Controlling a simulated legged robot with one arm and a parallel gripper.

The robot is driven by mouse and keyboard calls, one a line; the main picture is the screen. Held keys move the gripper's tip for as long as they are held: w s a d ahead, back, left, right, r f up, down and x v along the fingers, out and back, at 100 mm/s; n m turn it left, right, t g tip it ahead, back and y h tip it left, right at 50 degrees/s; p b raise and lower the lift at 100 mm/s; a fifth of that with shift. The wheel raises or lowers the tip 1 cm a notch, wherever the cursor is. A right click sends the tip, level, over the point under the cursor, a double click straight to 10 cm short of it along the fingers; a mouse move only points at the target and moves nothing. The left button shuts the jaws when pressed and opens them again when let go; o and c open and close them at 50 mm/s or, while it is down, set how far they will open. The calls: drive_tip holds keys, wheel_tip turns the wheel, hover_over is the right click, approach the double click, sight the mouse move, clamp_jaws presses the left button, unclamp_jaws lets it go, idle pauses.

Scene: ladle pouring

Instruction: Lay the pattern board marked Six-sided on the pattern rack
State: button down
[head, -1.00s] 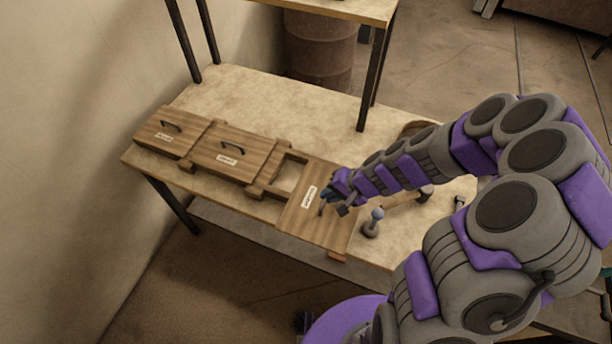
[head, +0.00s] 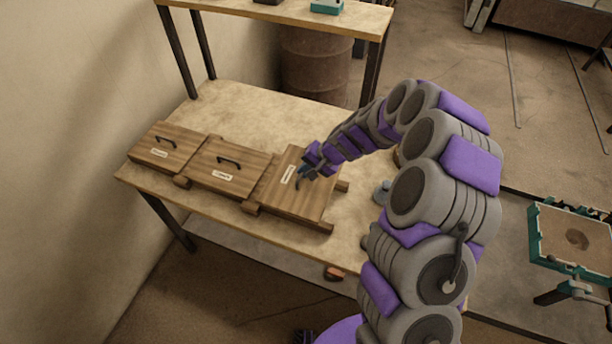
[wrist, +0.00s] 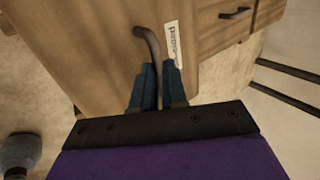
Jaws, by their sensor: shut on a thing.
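A square wooden pattern board (head: 293,203) with a white label and a dark bow handle sits over the right-hand bay of the wooden pattern rack (head: 342,186). The label is too small to read surely. My gripper (head: 305,172) is shut on the handle (wrist: 147,42) from above; both fingers (wrist: 158,75) show beside it in the wrist view. The board looks level and in line with the rack. Whether it rests fully on the rails I cannot tell. Two like boards, left (head: 160,150) and middle (head: 222,172), lie on the rack's other bays.
The rack stands on a pale-topped table (head: 255,110). A grey knobbed object (head: 381,190) stands right of the rack, partly behind my arm. A raised shelf (head: 280,12) crosses the back.

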sight(306, 180)
drive_tip(key=shift+w+f+b, duration=0.15)
drive_tip(key=shift+f+b, duration=0.3)
drive_tip(key=shift+f, duration=1.3)
drive_tip(key=shift+f+b, duration=0.35)
drive_tip(key=shift+f, duration=0.05)
drive_tip(key=shift+f, duration=0.2)
drive_tip(key=c, duration=1.2)
unclamp_jaws()
drive_tip(key=shift+o, duration=0.2)
